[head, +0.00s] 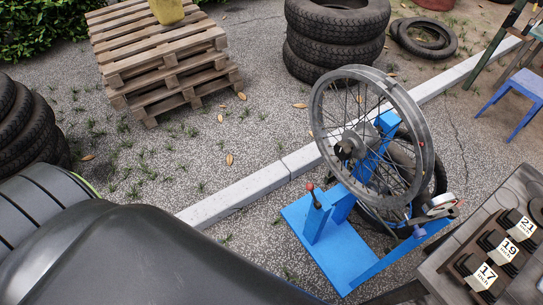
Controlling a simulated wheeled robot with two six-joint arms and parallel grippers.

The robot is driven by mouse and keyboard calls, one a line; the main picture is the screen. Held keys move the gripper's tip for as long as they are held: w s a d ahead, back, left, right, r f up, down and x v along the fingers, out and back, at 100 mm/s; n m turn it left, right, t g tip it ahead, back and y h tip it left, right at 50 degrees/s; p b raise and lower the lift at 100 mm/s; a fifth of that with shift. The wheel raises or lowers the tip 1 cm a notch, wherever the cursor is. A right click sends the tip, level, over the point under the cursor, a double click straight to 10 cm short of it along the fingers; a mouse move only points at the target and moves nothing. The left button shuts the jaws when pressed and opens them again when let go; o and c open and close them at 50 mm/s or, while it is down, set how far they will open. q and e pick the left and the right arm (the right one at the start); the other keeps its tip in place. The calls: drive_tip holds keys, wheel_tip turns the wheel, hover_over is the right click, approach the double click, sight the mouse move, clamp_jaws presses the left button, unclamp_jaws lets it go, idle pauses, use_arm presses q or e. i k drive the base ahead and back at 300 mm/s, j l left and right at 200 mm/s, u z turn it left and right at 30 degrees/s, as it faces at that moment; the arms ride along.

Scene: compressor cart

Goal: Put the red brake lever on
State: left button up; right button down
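The brake lever has a red knob (310,187) on a short dark stem. It stands on top of a blue post at the front left of the blue wheel stand (340,255). The lever points up and leans slightly to the left. A spoked wheel rim (420,120) without a tyre is mounted upright on the stand, to the right of and behind the lever. Neither of my grippers shows in the head view, and nothing is touching the lever.
A dark table (440,280) with blocks marked 17, 19 and 21 is at the lower right. A large dark rounded body fills the lower left. Pallets (160,50), stacked tyres (335,35) and a kerb (235,198) lie beyond. Gravel left of the stand is clear.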

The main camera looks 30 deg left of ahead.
sight(310, 187)
drive_tip(key=u, duration=0.45)
drive_tip(key=j+u, duration=0.1)
drive_tip(key=j, duration=0.95)
drive_tip(key=i+j, duration=0.1)
drive_tip(key=j, duration=0.95)
drive_tip(key=u, duration=0.05)
